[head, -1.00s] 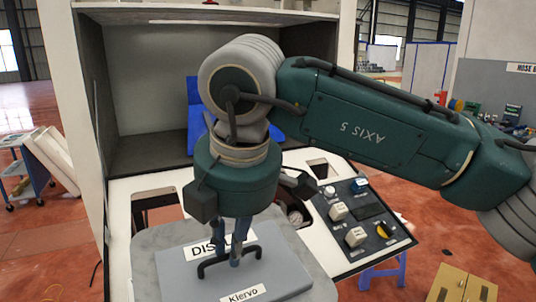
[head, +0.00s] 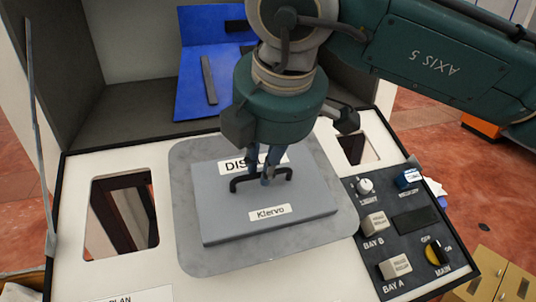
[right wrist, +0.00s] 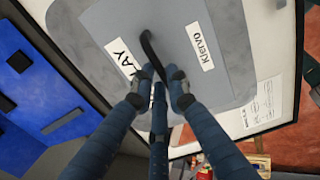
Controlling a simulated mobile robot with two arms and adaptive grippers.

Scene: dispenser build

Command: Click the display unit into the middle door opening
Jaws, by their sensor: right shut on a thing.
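The display unit (head: 220,205) is a grey block on a lighter grey, round-cornered plate, with a black handle, a partly covered "DIS..." label and a "Klervo" label. It lies over the middle of the white door (head: 112,166), between the left opening (head: 124,218) and the right opening (head: 357,150). The middle opening is hidden under it. I cannot tell whether the plate is flush with the door. My right gripper (head: 267,176) is above the unit, shut on its handle; the fingers at the handle also show in the right wrist view (right wrist: 158,82). My left gripper is out of view.
A dark control panel (head: 412,264) with knobs and switches sits on the door, right of the unit. Behind is the open cabinet (head: 125,60) with a blue panel (head: 196,80) inside. A thin rod (head: 38,120) stands at the door's left side.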

